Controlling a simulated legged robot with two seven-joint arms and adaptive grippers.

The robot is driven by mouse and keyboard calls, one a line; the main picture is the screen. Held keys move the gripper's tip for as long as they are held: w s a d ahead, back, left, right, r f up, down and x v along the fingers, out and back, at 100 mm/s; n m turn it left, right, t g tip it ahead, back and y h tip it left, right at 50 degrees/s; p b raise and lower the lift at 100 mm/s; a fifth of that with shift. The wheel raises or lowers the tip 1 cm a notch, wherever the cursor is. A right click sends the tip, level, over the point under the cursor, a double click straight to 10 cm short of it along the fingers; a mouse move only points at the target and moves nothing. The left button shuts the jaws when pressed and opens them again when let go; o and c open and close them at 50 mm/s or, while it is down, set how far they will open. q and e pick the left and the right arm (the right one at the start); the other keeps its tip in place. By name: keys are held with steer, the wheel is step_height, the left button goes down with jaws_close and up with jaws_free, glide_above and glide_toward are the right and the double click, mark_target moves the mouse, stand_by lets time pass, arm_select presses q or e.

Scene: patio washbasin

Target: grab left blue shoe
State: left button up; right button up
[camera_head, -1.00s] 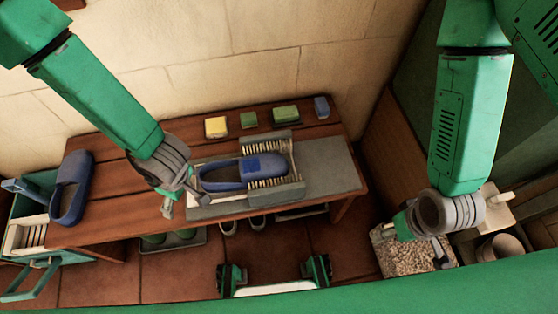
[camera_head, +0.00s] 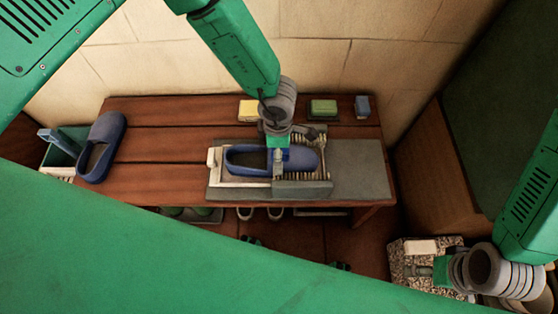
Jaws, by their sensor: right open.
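One blue shoe (camera_head: 101,148) lies at the left end of the wooden table, tilted over the edge beside a green crate. The other blue shoe (camera_head: 245,160) lies in a grey brush holder (camera_head: 300,190) at the table's middle right. My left gripper (camera_head: 278,160) comes down over this second shoe and hides part of it. I cannot tell whether its fingers touch the shoe or are shut. My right gripper (camera_head: 415,270) is open at the lower right, over a speckled stone block (camera_head: 400,254), away from both shoes.
A yellow sponge (camera_head: 248,110), a green block (camera_head: 322,108) and a blue-grey block (camera_head: 362,106) stand along the table's back by the wall. The wooden table (camera_head: 170,146) is bare between the left shoe and the holder. More shoes (camera_head: 260,213) show below the table.

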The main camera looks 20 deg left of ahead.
mark_target(251, 160)
arm_select(q)
step_height(251, 160, down, 6)
steer(key=shift+r+b, duration=0.25)
steer(key=shift+b, duration=0.8)
steer(key=shift+r, duration=0.1)
